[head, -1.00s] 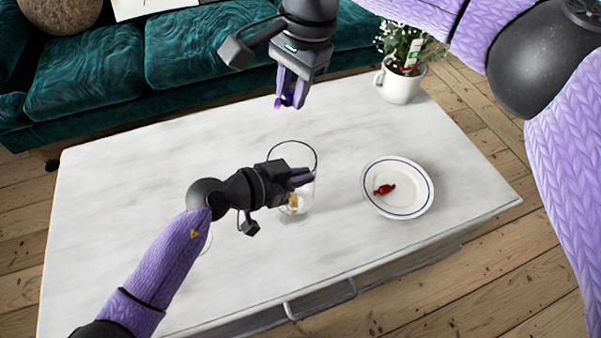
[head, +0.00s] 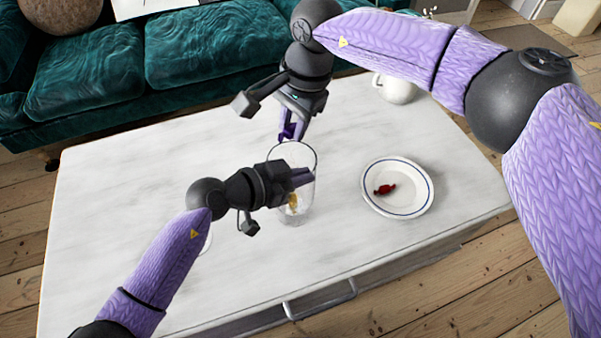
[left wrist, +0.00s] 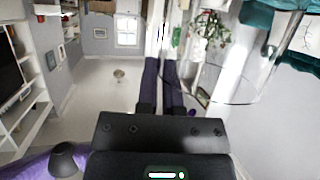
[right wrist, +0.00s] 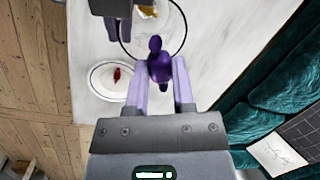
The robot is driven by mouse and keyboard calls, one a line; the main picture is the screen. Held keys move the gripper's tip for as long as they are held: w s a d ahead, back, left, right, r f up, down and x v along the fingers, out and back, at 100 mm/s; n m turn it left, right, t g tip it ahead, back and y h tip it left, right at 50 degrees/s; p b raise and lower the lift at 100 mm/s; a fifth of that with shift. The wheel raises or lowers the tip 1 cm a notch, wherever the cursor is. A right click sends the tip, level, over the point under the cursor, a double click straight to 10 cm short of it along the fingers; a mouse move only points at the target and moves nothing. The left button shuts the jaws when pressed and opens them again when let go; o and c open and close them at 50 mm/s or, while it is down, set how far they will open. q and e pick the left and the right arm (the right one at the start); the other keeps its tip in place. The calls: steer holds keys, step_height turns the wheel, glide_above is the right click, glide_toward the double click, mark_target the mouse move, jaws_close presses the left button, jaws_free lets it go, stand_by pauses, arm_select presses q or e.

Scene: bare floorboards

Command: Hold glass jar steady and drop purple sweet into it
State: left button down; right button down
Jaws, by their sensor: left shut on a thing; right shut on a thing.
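The clear glass jar (head: 301,215) stands on the white marble table with a yellow-gold sweet (head: 293,202) inside. My left gripper (head: 306,178) is shut on the jar at its side; the jar's glass (left wrist: 228,90) fills the right of the left wrist view. My right gripper (head: 290,128) is shut on the purple sweet (right wrist: 158,62), just behind and above the jar's rim. In the right wrist view the purple sweet overlaps the near edge of the dark rim (right wrist: 184,32). Exact height above the rim is hard to tell.
A white plate with a blue line (head: 424,203) holds a red sweet (head: 385,189) right of the jar. A white plant pot (head: 398,91) stands at the back right, partly behind my right arm. A round clear edge shows behind my left forearm (head: 207,240). The left of the table is clear.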

arm_select(q)
steer(key=shift+s+a+f, duration=0.1)
steer(key=shift+f, duration=0.2)
arm_select(e)
steer(key=shift+f, duration=1.85)
steer(key=shift+c, duration=1.9)
jaws_free()
step_height(320, 180, up, 12)
steer(key=d, duration=0.2)
steer(key=shift+d, duration=0.15)
arm_select(q)
steer(key=c, duration=0.7)
jaws_free()
steer(key=shift+r, duration=0.15)
